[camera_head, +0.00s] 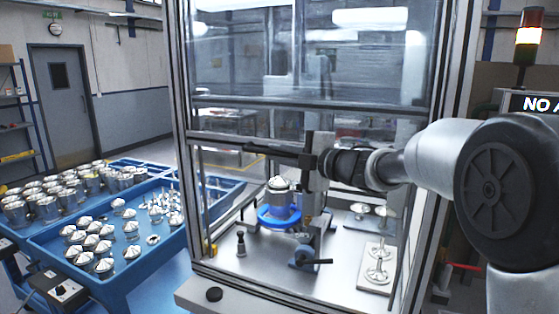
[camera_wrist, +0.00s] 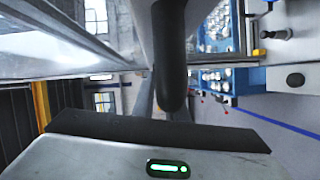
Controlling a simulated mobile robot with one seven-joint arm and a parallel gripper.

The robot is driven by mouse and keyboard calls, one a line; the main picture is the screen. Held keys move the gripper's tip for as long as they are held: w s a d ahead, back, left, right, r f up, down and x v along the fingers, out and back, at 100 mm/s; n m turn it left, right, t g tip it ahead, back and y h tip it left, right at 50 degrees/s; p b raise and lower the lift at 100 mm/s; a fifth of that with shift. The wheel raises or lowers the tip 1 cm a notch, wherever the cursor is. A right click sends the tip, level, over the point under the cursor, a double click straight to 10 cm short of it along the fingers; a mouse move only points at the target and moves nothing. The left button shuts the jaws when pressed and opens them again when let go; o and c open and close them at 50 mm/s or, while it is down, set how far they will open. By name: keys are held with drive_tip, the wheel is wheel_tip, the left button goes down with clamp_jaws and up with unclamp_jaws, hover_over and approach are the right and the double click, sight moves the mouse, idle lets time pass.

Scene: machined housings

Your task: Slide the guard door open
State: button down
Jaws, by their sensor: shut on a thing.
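The guard door (camera_head: 240,122) is a clear framed panel across the front of the machine enclosure. A dark horizontal handle bar (camera_head: 250,147) runs along its lower part, at about mid-height of the enclosure. My gripper (camera_head: 311,158) reaches in from the right and is shut on this bar. The wrist view shows a dark rounded bar (camera_wrist: 172,60) in front of the gripper's palm; the fingertips are hard to make out there. Below the handle the inside of the enclosure shows clearly. My gripper hides part of the bar.
Inside stand a blue ring fixture (camera_head: 279,217) with a metal housing (camera_head: 278,189), a black-handled clamp (camera_head: 306,258) and a plate with metal parts (camera_head: 377,272). A blue cart (camera_head: 120,283) with several housings stands left. Enclosure posts (camera_head: 183,150) flank the door.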

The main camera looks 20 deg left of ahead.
drive_tip(key=shift+r, duration=0.55)
drive_tip(key=c, duration=1.8)
unclamp_jaws()
drive_tip(key=shift+o, duration=0.2)
drive_tip(key=b+v, duration=0.2)
drive_tip(key=v, duration=1.5)
drive_tip(key=shift+d, duration=0.25)
